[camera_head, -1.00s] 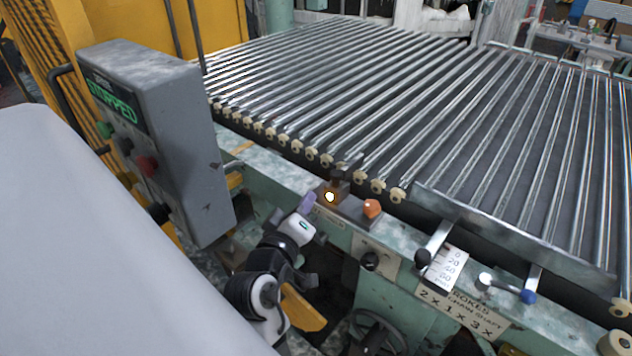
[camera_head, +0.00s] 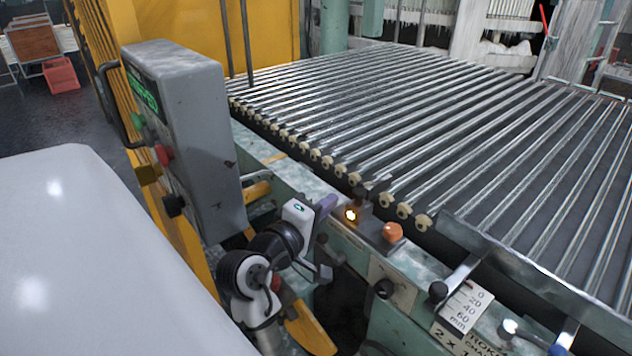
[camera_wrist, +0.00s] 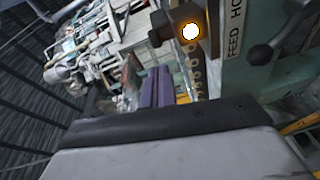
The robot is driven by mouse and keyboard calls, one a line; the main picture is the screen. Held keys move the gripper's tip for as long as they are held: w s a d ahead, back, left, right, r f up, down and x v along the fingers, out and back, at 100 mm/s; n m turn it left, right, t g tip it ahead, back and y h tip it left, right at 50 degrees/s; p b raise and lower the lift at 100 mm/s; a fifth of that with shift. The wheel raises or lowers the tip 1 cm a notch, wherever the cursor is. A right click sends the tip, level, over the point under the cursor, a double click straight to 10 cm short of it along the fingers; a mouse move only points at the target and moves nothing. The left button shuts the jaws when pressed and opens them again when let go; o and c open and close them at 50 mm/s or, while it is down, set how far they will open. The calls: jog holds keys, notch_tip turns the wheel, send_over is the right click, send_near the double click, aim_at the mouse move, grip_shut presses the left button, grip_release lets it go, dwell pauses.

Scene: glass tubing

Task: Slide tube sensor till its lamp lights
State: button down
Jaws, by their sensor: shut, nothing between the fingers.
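The tube sensor (camera_head: 360,203) is a small dark brown block on a grey rail at the near edge of the roller bed. Its lamp (camera_head: 352,214) glows bright orange-white in the head view, and the glowing lamp (camera_wrist: 191,32) also shows in the wrist view. An orange knob (camera_head: 393,232) sits just right of it on the same rail. The fingers (camera_wrist: 157,88) point forward in the wrist view, below and left of the lamp. They appear apart from the sensor.
A grey control box (camera_head: 190,130) with buttons stands left of my arm. A black knob (camera_head: 384,288) is on the panel below the rail. The metal rollers (camera_head: 400,130) spread behind.

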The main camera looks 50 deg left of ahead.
aim_at(371, 196)
jog(key=shift+w+a+f+p, duration=0.1)
jog(key=shift+w+a+p, duration=0.1)
jog(key=shift+w, duration=0.95)
jog(key=shift+w+a+p, duration=0.15)
jog(key=shift+w, duration=0.95)
jog(key=shift+d, duration=0.1)
jog(key=shift+w+d+p, duration=0.1)
jog(key=shift+d+p, duration=0.25)
jog(key=shift+d, duration=0.05)
jog(key=shift+f, duration=0.1)
